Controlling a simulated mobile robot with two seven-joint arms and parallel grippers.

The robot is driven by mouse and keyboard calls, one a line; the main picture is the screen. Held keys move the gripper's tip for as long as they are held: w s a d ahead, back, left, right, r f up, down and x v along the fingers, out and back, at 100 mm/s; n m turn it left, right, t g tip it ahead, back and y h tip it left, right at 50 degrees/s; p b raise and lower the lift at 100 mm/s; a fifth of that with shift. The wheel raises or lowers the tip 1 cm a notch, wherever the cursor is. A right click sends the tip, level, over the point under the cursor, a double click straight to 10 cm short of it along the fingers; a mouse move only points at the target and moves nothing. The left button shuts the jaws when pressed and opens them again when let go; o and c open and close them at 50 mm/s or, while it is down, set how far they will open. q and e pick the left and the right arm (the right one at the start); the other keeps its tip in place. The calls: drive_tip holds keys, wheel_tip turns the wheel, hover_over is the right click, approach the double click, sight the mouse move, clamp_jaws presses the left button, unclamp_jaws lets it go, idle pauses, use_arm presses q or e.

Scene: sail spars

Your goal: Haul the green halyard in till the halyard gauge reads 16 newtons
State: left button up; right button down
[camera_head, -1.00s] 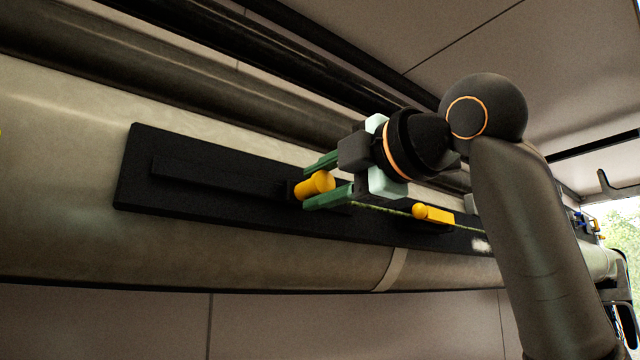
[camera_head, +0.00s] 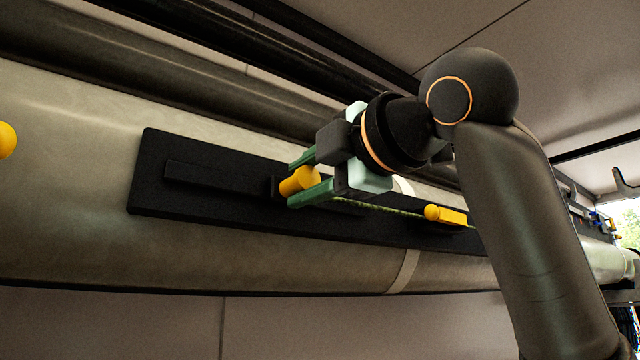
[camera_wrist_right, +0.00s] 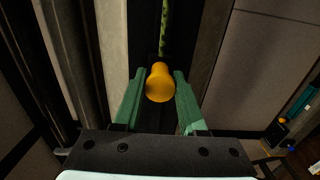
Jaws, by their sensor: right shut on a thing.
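My right gripper (camera_head: 297,182) is shut on a yellow handle (camera_head: 301,179), with one green finger on each side of it. The wrist view shows the same handle (camera_wrist_right: 160,83) between the fingers. The handle stands at a black plate (camera_head: 150,190) with a raised long bar, fixed along a pale spar. The green speckled halyard (camera_head: 385,208) runs from the handle to the right, towards a yellow lever with a round knob (camera_head: 447,216). The halyard also shows in the wrist view (camera_wrist_right: 164,30). I see no readable halyard gauge. My left gripper is not in view.
The pale spar (camera_head: 70,130) runs across the view, with dark spars above it. A yellow ball (camera_head: 6,140) shows at the left edge. Small blue and yellow fittings (camera_head: 603,222) sit far right. The plate's left end is free.

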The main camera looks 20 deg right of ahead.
drive_tip(key=shift+a+f, duration=0.15)
drive_tip(key=shift+f, duration=0.05)
idle(0.6)
drive_tip(key=c, duration=0.9)
unclamp_jaws()
drive_tip(key=o, duration=0.3)
drive_tip(key=shift+s+r, duration=0.1)
drive_tip(key=shift+s, duration=0.05)
drive_tip(key=shift+o, duration=1.1)
drive_tip(key=shift+s+d, duration=0.3)
drive_tip(key=shift+s, duration=0.1)
drive_tip(key=b+v, duration=0.3)
drive_tip(key=v, duration=0.8)
drive_tip(key=shift+s, duration=0.3)
drive_tip(key=shift+r, duration=0.1)
